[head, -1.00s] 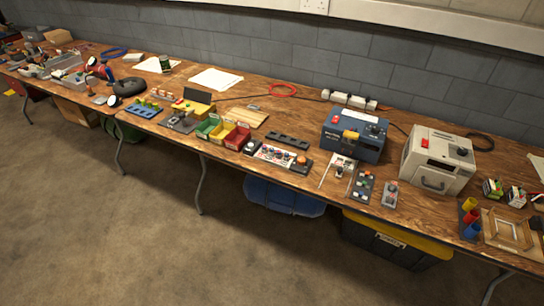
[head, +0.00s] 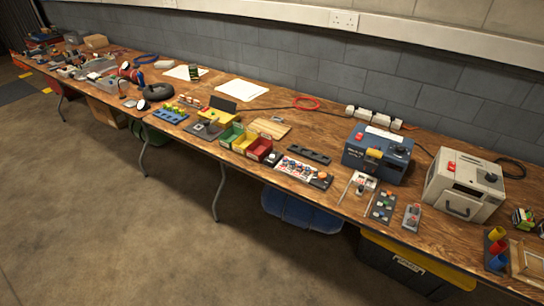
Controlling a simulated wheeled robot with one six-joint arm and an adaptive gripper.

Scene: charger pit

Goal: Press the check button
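No label reading "check" is legible, so I cannot tell which control is the check button. A white board with several small coloured parts (head: 298,169) lies mid-bench, with a dark block bearing an orange-brown knob or button (head: 322,178) at its right end. A dark block with a pale round top (head: 272,158) is at its left end. A small grey box with a reddish button-like top (head: 412,214) sits near the front edge, right of a dark panel with coloured parts (head: 383,206). My gripper is not in view.
A blue machine (head: 375,160) and a beige machine (head: 463,190) stand on the long wooden bench (head: 335,131) along a grey block wall. Red, yellow and green bins (head: 244,142) stand left of the board. The concrete floor (head: 150,230) in front is clear.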

